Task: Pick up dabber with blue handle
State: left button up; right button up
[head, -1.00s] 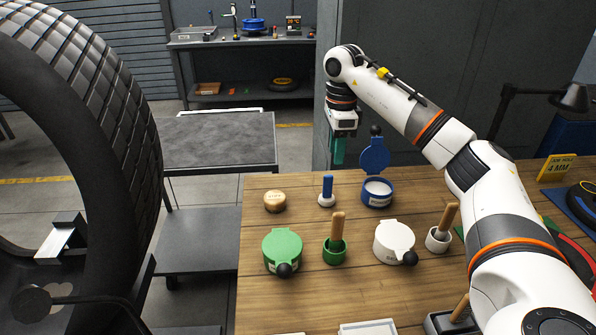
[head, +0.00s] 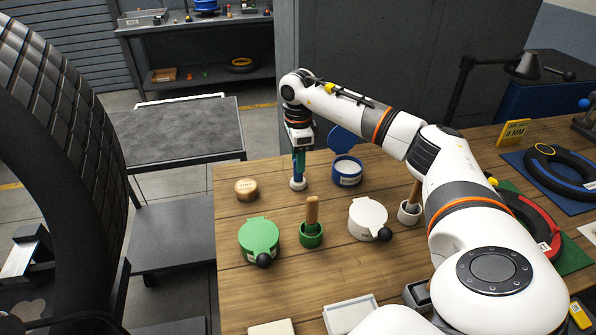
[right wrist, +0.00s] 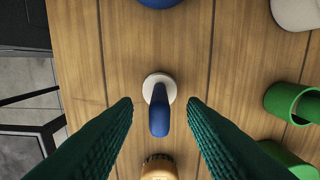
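The dabber with the blue handle (head: 298,180) stands upright in a small white holder (head: 298,185) on the wooden bench. In the right wrist view its blue handle (right wrist: 159,112) points toward the camera, with the white holder (right wrist: 158,81) round its foot. My right gripper (head: 299,163) is above the dabber, pointing down, and its green fingers cover part of the handle in the head view. In the right wrist view the fingers are apart, one each side of the handle, with clear gaps. My left gripper is not in view.
In front are a green pot (head: 260,239), a wooden-handled dabber in a green holder (head: 312,220) and a white pot (head: 367,218). A tyre (head: 60,150) stands at left.

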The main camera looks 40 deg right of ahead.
jog(key=shift+f, duration=0.95)
jog(key=shift+c, duration=0.4)
grip_shut()
jog(key=shift+r, duration=0.1)
notch_tip(320, 180, up, 10)
jog(key=shift+b, duration=0.5)
